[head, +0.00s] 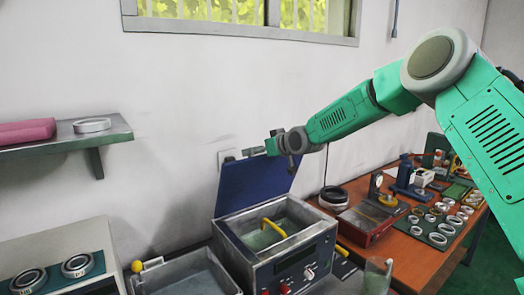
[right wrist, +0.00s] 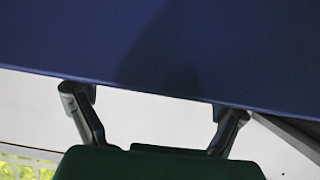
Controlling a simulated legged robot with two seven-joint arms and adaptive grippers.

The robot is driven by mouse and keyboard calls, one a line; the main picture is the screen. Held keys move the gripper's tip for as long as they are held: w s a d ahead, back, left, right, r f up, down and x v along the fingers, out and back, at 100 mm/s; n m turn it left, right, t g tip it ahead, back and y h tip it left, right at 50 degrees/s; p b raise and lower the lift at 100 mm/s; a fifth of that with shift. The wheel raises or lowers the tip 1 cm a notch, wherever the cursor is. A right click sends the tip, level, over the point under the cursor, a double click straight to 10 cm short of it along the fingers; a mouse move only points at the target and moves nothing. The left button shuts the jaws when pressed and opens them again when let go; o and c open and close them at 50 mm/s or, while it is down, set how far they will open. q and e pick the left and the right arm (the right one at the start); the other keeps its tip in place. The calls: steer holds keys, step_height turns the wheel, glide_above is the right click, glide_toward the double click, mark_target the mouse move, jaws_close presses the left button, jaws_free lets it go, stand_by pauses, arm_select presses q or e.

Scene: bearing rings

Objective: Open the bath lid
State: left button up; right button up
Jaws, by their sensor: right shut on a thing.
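The bath (head: 276,239) is a grey metal box with a control panel on its front and a yellow-handled item inside its open top. Its blue lid (head: 243,186) stands raised and tilted up at the back of the bath, near the wall. My right gripper (head: 270,147) is at the lid's upper edge and is shut on it. In the right wrist view the lid (right wrist: 160,45) fills the upper part, with the fingers (right wrist: 156,108) reaching its edge on either side. The exact contact is hard to see. My left gripper is not in view.
An orange table (head: 408,262) at the right carries bearing rings (head: 437,238), a red-based device (head: 366,222) and bottles. A grey tray (head: 185,275) with a yellow knob stands left of the bath. A wall shelf (head: 70,140) is at the left.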

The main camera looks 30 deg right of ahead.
steer(key=shift+s+f, duration=0.15)
steer(key=shift+f, duration=0.6)
steer(key=o, duration=1.4)
steer(key=shift+f, duration=0.1)
steer(key=r+v, duration=0.1)
steer(key=v, duration=1)
steer(key=shift+r, duration=0.2)
steer(key=shift+s+d, duration=0.15)
